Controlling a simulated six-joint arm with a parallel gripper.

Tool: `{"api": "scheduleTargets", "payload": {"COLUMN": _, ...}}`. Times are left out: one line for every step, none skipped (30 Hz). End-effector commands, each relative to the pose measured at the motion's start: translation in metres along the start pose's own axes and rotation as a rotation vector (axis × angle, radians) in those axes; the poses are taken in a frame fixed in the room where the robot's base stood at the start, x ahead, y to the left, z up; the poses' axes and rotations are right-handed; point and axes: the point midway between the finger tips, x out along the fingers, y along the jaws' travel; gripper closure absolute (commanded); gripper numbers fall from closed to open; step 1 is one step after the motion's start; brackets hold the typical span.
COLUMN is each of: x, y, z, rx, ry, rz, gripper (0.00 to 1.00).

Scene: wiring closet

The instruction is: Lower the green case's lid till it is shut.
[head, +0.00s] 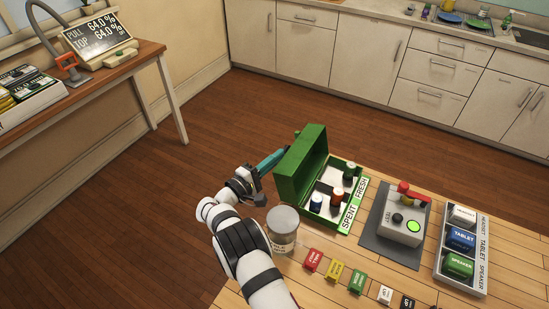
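The green case (330,221) sits at the table's far left part. Its lid (301,163) stands raised on the left side, so the case is open. Inside are a few small cylinders: a blue one (316,203), an orange-topped one (337,195) and a dark green one (349,171). The near right edge bears the labels SPENT and FRESH. My gripper (274,158) is at the outer left side of the lid, its teal fingers pointing up and right toward it. The fingertips are close to the lid; whether they touch or are parted I cannot tell.
A lidded jar (283,238) stands close to my arm, near the case. A grey tester (402,222) with a red lever is right of the case, then a labelled rack (462,250). Floor is open left of the table.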

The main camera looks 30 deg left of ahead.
Motion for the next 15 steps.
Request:
{"api": "scheduleTargets", "payload": {"x": 0.001, "y": 0.001, "z": 0.001, "rx": 0.006, "ry": -0.002, "rz": -0.002, "gripper": 1.00}}
{"api": "scheduleTargets", "payload": {"x": 0.001, "y": 0.001, "z": 0.002, "rx": 0.010, "ry": -0.002, "rz": -0.003, "gripper": 1.00}}
{"api": "scheduleTargets", "payload": {"x": 0.001, "y": 0.002, "z": 0.003, "rx": 0.017, "ry": -0.002, "rz": -0.005, "gripper": 1.00}}
{"api": "scheduleTargets", "payload": {"x": 0.001, "y": 0.002, "z": 0.003, "rx": 0.023, "ry": -0.002, "rz": -0.006, "gripper": 1.00}}
{"api": "scheduleTargets", "payload": {"x": 0.001, "y": 0.003, "z": 0.004, "rx": 0.029, "ry": -0.002, "rz": -0.008, "gripper": 1.00}}
{"api": "scheduleTargets", "payload": {"x": 0.002, "y": 0.004, "z": 0.005, "rx": 0.040, "ry": -0.002, "rz": -0.010, "gripper": 1.00}}
{"api": "scheduleTargets", "payload": {"x": 0.002, "y": 0.004, "z": 0.006, "rx": 0.049, "ry": -0.002, "rz": -0.013, "gripper": 1.00}}
{"api": "scheduleTargets", "payload": {"x": 0.002, "y": 0.005, "z": 0.008, "rx": 0.059, "ry": -0.002, "rz": -0.015, "gripper": 1.00}}
{"api": "scheduleTargets", "payload": {"x": 0.003, "y": 0.007, "z": 0.010, "rx": 0.077, "ry": -0.003, "rz": -0.019, "gripper": 1.00}}
{"api": "scheduleTargets", "payload": {"x": 0.003, "y": 0.008, "z": 0.012, "rx": 0.090, "ry": -0.003, "rz": -0.023, "gripper": 1.00}}
{"api": "scheduleTargets", "payload": {"x": 0.004, "y": 0.009, "z": 0.014, "rx": 0.106, "ry": -0.003, "rz": -0.027, "gripper": 1.00}}
{"api": "scheduleTargets", "payload": {"x": 0.005, "y": 0.011, "z": 0.017, "rx": 0.130, "ry": -0.003, "rz": -0.032, "gripper": 1.00}}
{"api": "scheduleTargets", "payload": {"x": 0.005, "y": 0.012, "z": 0.019, "rx": 0.150, "ry": -0.003, "rz": -0.038, "gripper": 1.00}}
{"api": "scheduleTargets", "payload": {"x": 0.006, "y": 0.014, "z": 0.022, "rx": 0.173, "ry": -0.003, "rz": -0.043, "gripper": 1.00}}
{"api": "scheduleTargets", "payload": {"x": 0.007, "y": 0.015, "z": 0.026, "rx": 0.204, "ry": -0.003, "rz": -0.052, "gripper": 1.00}}
